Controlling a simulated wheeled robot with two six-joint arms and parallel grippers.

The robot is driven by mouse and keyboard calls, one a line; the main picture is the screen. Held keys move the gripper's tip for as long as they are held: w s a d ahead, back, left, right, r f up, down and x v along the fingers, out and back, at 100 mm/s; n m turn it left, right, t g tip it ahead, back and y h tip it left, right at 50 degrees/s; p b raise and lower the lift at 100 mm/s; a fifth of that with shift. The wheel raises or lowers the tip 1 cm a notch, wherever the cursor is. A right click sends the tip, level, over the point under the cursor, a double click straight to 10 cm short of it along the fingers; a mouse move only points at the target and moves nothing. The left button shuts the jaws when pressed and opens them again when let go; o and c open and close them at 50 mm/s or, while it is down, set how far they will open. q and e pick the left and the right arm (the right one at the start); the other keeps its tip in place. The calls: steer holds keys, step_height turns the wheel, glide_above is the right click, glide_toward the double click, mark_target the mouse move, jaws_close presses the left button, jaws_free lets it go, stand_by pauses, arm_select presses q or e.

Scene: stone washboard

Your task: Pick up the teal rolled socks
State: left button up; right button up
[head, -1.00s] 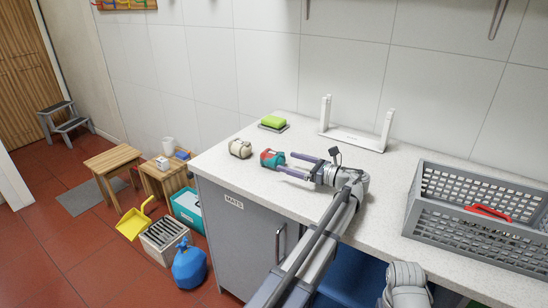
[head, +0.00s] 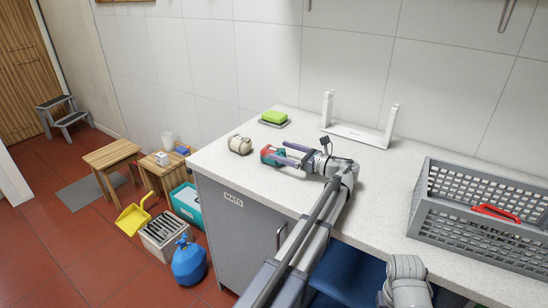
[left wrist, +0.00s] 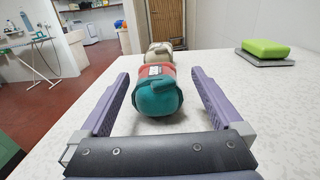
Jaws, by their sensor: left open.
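The teal rolled socks (head: 267,155), with a red band, lie on the pale counter near its left end. In the left wrist view the teal end of the socks (left wrist: 158,97) faces me. My left gripper (head: 280,153) is open, with its purple fingers on either side of the socks. The left wrist view shows gaps between the fingers and the roll, so the gripper (left wrist: 160,76) is not closed on it. My right gripper is not in view.
A cream roll (head: 240,144) lies just beyond the socks. A green sponge on a grey dish (head: 285,123) is at the back. A white router-like device (head: 358,134) stands by the wall, and a grey crate (head: 480,240) stands at the right.

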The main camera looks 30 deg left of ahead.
mark_target(271, 149)
arm_select(q)
steer(key=a, duration=0.4)
steer(key=shift+s+a+f, duration=0.2)
steer(key=shift+a, duration=0.15)
steer(key=shift+c, duration=0.2)
steer(key=c, duration=1.4)
